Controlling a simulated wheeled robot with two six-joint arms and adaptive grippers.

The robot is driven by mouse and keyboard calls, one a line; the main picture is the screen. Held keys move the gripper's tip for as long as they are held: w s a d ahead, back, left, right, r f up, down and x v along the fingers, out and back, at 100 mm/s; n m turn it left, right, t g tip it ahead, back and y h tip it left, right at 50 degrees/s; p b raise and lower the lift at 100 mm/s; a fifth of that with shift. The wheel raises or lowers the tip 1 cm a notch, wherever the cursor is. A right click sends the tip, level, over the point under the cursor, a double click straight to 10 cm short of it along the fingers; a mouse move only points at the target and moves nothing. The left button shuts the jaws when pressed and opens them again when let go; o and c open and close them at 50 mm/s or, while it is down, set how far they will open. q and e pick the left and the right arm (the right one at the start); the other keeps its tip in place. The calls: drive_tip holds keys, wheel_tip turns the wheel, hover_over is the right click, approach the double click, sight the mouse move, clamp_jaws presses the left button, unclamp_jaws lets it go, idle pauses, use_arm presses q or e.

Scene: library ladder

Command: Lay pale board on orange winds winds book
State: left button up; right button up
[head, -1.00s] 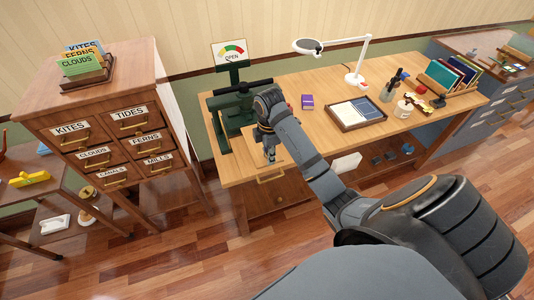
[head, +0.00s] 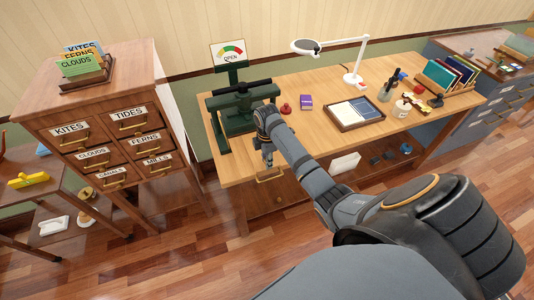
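My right gripper (head: 267,160) points down over the front left edge of the wooden workbench (head: 320,135), just in front of the green press (head: 232,110). It is small and partly hidden by its own wrist, so I cannot tell whether its fingers are open or shut, or whether they hold anything. I cannot make out the pale board or an orange winds book. The gauge sign (head: 231,53) above the press reads OPEN. My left gripper is not in view.

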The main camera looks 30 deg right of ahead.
drive_tip(key=o, duration=0.3)
drive_tip(key=shift+r, duration=0.45)
wheel_tip(320, 180, up, 6)
drive_tip(key=shift+f+b, duration=0.15)
drive_tip(key=shift+b, duration=0.6)
wheel_tip(320, 180, up, 6)
drive_tip(key=p, duration=0.3)
drive_tip(key=shift+f, duration=0.25)
